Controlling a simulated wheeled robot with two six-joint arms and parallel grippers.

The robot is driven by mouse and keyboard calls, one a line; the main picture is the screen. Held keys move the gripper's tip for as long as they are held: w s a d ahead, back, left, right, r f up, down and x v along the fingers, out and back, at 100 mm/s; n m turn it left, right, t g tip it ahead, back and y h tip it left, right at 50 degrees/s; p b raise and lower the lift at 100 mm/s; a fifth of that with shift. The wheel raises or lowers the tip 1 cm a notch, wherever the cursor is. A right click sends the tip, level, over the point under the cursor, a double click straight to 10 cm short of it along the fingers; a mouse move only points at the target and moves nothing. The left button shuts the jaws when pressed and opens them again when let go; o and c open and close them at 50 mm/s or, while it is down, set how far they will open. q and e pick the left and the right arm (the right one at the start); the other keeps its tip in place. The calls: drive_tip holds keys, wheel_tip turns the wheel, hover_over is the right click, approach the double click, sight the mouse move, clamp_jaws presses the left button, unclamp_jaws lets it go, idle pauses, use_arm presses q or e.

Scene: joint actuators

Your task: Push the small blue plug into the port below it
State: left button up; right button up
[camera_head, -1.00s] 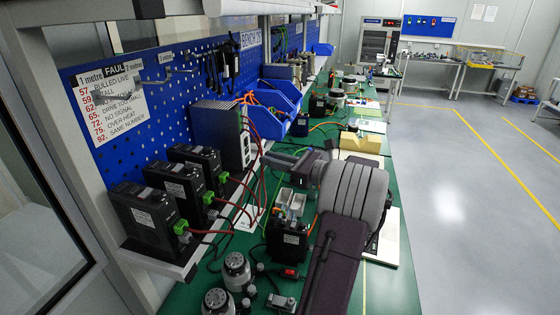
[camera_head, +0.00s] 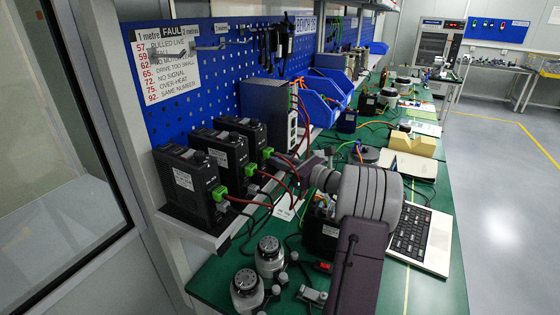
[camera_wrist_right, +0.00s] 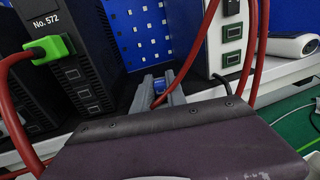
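A small blue piece (camera_wrist_right: 159,87), which looks like the blue plug, shows between the two fingers of my right gripper (camera_wrist_right: 157,92) in the wrist view. The fingers stand a little apart, one on each side of it. I cannot tell whether they touch it. The port below it is hidden by the fingers and the gripper body. In the head view my right gripper (camera_head: 303,162) points left towards the shelf of drives, among red cables, and its tips are small there. My left gripper is not in view.
Several black drives (camera_head: 190,185) with green plugs and red cables stand left of my gripper. A keyboard (camera_head: 411,235) lies right of my arm. Round metal parts (camera_head: 270,255) stand on the green bench (camera_head: 225,278) in front.

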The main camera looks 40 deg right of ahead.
drive_tip(key=o, duration=0.5)
drive_tip(key=shift+s, duration=0.1)
drive_tip(key=v, duration=0.9)
drive_tip(key=shift+d, duration=0.1)
